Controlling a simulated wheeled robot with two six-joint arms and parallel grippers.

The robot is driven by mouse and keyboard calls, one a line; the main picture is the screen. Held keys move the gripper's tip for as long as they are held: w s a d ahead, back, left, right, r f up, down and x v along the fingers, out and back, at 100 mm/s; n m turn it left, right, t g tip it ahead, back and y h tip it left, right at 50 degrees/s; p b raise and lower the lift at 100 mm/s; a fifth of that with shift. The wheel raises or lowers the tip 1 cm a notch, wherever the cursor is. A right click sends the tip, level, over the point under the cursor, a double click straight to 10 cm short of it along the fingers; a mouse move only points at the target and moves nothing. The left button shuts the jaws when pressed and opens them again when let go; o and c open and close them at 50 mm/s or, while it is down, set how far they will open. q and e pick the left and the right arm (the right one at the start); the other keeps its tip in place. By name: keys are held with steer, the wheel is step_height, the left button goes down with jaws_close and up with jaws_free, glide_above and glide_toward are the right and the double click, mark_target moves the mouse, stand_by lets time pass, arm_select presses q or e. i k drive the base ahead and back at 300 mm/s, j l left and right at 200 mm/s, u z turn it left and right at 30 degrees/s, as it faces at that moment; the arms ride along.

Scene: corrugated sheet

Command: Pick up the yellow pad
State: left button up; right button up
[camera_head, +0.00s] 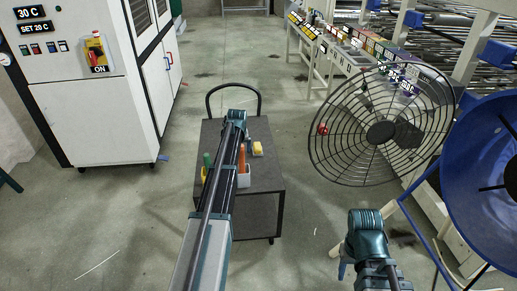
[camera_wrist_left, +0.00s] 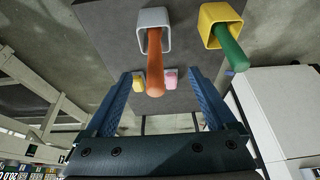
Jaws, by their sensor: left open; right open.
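The yellow pad (camera_head: 257,149) lies on the dark top of the cart (camera_head: 268,178), just right of my left arm in the head view. In the left wrist view the yellow pad (camera_wrist_left: 140,83) shows small, between my open fingers and nearer the left one, beside a pink pad (camera_wrist_left: 171,78). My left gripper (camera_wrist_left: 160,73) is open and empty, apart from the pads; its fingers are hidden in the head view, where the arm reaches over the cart. My right gripper (camera_head: 348,262) hangs right of the cart, away from the pad, its fingers mostly hidden.
A grey holder with an orange handle (camera_wrist_left: 155,62) and a yellow holder with a green handle (camera_wrist_left: 228,45) stand on the cart. A wire fan guard (camera_head: 345,165) and blue fan housing (camera_head: 480,170) are at the right. A white cabinet (camera_head: 90,120) stands left.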

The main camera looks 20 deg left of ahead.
mark_target(257, 150)
steer(key=i+j, duration=0.1)
steer(key=i, duration=0.35)
steer(key=i+j, duration=0.1)
steer(key=i, duration=0.35)
